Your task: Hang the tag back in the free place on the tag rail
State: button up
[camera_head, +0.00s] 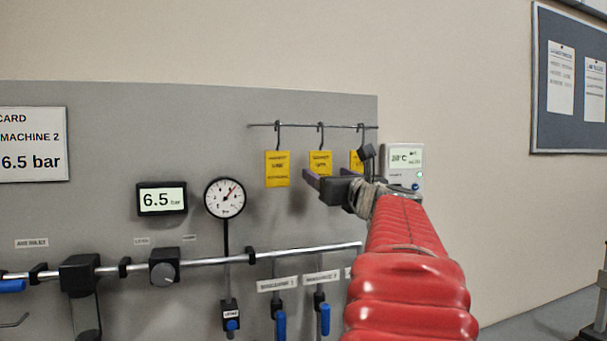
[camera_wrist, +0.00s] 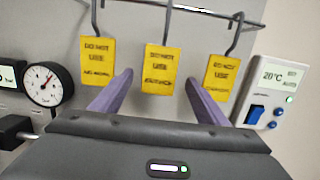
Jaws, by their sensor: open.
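Three yellow tags hang by grey hooks from the thin tag rail (camera_head: 300,126): a left tag (camera_head: 277,170), a middle tag (camera_head: 320,158) and a right tag (camera_head: 355,160), partly hidden by my arm. The wrist view shows the left tag (camera_wrist: 97,61), middle tag (camera_wrist: 160,70) and right tag (camera_wrist: 221,75) too, with "DO NOT USE" lettering. My gripper (camera_wrist: 158,78) is open, its purple fingers on either side of the middle tag in that view. I cannot tell if they reach around it. The gripper (camera_head: 318,184) covers the tag's lower edge in the head view.
A thermostat box (camera_head: 403,165) is mounted right of the rail. A round gauge (camera_head: 225,198) and a 6.5 bar display (camera_head: 162,199) are on the grey panel to the left. A pipe (camera_head: 210,260) with blue-handled valves (camera_head: 281,324) runs below.

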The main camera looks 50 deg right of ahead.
jog(key=v, duration=0.8)
jog(key=shift+s+a+f, duration=0.15)
jog(key=shift+s+a, duration=0.05)
jog(key=shift+s, duration=0.1)
jog(key=shift+w, duration=0.1)
